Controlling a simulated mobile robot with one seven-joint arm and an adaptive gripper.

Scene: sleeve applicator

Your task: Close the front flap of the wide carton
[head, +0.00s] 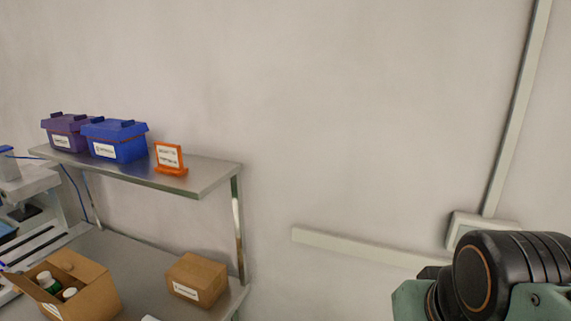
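An open brown carton (97,298) stands on the lower bench at the bottom left. It looks like the wide carton, but its label cannot be read. White-capped bottles (47,281) show inside it. A flap (22,287) stands out at its left side, and its lower part is cut off by the picture edge. I cannot tell which flap is the front one. My gripper is out of view; only a dark and green part of my arm shows at the bottom right, well away from the carton.
A closed brown box (197,280) stands on the bench (140,262), right of the open carton. A steel shelf (207,178) above holds a purple bin (64,137), a blue bin (117,141) and an orange sign (170,158). Equipment (35,187) stands at the left edge.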

